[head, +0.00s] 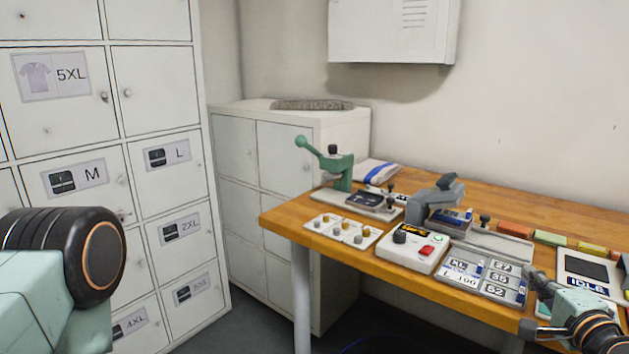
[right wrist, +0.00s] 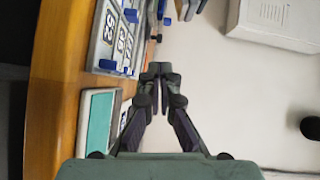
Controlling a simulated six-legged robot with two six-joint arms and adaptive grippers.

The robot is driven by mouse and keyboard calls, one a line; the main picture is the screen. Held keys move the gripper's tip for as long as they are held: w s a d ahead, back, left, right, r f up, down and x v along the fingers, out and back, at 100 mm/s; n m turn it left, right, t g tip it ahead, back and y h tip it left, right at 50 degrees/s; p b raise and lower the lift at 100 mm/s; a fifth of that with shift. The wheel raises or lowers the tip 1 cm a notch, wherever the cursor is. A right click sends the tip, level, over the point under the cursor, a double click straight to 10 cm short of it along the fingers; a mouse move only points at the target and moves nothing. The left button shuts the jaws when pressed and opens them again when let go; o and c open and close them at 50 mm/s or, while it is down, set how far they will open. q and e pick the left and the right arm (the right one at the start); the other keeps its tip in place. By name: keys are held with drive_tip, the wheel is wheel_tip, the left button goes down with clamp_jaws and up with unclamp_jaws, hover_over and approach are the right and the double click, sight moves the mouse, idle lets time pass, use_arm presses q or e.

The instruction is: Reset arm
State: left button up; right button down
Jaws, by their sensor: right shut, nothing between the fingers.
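My right gripper (head: 534,275) shows at the lower right of the head view, over the right part of the wooden workbench (head: 460,190). Its fingers look together there, close to the tray of number plates (head: 482,279). In the right wrist view the gripper (right wrist: 160,72) has its fingertips together with nothing between them. The tray of number plates (right wrist: 113,38) lies to the left of the fingers in that view. My left arm fills the lower left of the head view, and its gripper is out of the frame.
A green lever press (head: 338,167), a grey press (head: 432,202), a white box with a red button (head: 412,248) and a small parts tray (head: 343,231) stand on the bench. Lockers (head: 160,90) stand left. A wall cabinet (head: 393,30) hangs above the bench.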

drive_tip(key=shift+s+a, duration=0.1)
drive_tip(key=shift+a, duration=0.15)
drive_tip(key=shift+s+a+f+n, duration=0.2)
drive_tip(key=shift+a+f+n, duration=0.05)
drive_tip(key=shift+n, duration=0.25)
drive_tip(key=s+a+f+n+g+y, duration=0.1)
drive_tip(key=s+a+f+n+g, duration=0.4)
drive_tip(key=f, duration=0.3)
drive_tip(key=s+a+f+n+g+y, duration=0.2)
drive_tip(key=s+a+f+n+g, duration=0.2)
drive_tip(key=s+a+f, duration=0.3)
drive_tip(key=s+a+f+n+g, duration=0.2)
drive_tip(key=s+f, duration=0.2)
drive_tip(key=s, duration=0.3)
drive_tip(key=s+a+f+n+g+h, duration=0.1)
drive_tip(key=s+a+f+n+g, duration=0.1)
drive_tip(key=s+f, duration=0.3)
drive_tip(key=s+a+f+n+g, duration=0.2)
drive_tip(key=s+f+n+g, duration=0.1)
drive_tip(key=s, duration=0.8)
drive_tip(key=shift+a+f+g+h, duration=0.15)
drive_tip(key=shift+f+g+h, duration=0.25)
drive_tip(key=shift+f, duration=0.4)
